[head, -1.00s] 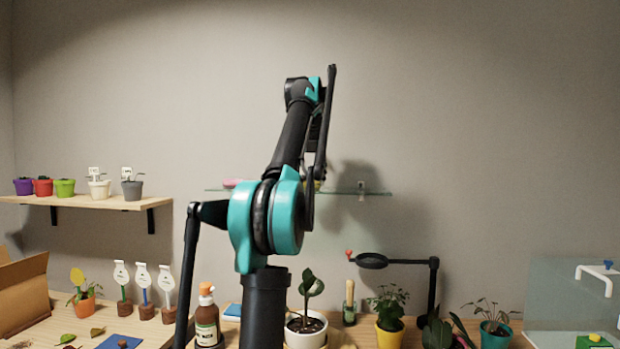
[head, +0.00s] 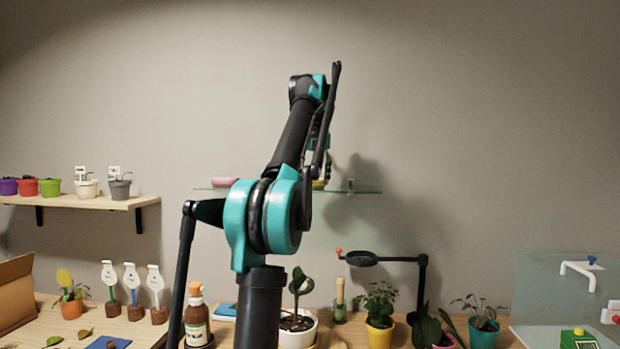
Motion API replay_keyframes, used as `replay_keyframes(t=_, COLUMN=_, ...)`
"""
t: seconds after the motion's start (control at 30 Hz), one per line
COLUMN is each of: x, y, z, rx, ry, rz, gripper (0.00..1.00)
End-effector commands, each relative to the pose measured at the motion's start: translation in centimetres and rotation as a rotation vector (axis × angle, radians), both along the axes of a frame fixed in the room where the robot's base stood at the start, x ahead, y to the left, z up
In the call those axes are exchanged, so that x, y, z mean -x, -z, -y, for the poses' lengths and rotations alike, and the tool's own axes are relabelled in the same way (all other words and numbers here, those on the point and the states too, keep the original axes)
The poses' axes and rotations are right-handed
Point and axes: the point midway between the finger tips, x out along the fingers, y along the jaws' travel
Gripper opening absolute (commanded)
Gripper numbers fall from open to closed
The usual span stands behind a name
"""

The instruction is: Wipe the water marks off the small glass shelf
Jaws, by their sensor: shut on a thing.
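The small glass shelf (head: 360,192) is fixed to the back wall, behind my arm. Its middle is hidden by my arm, and I cannot make out any water marks on it. My gripper (head: 321,174) hangs down at the shelf, mostly hidden behind my own arm links. It is shut on a small yellow thing (head: 319,184), of which only a bit shows at shelf height. I cannot tell whether it touches the glass.
A pink thing (head: 224,182) lies on the glass shelf's left part. Below stand a magnifier on an arm (head: 362,258), potted plants (head: 380,303) and a brown bottle (head: 196,318). A wooden shelf (head: 85,201) with several small pots is at left. The wall above is clear.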

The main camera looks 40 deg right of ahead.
Motion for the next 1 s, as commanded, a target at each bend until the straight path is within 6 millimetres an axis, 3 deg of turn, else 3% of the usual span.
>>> replay_keyframes(t=0.47, x=2.2, y=0.1, z=1.8, rx=0.0, ry=-0.001, rz=-0.001, gripper=0.33)
replay_keyframes(t=1.0, x=-0.3, y=0.3, z=-0.2, rx=0.0, ry=-0.002, rz=0.0, gripper=0.33)
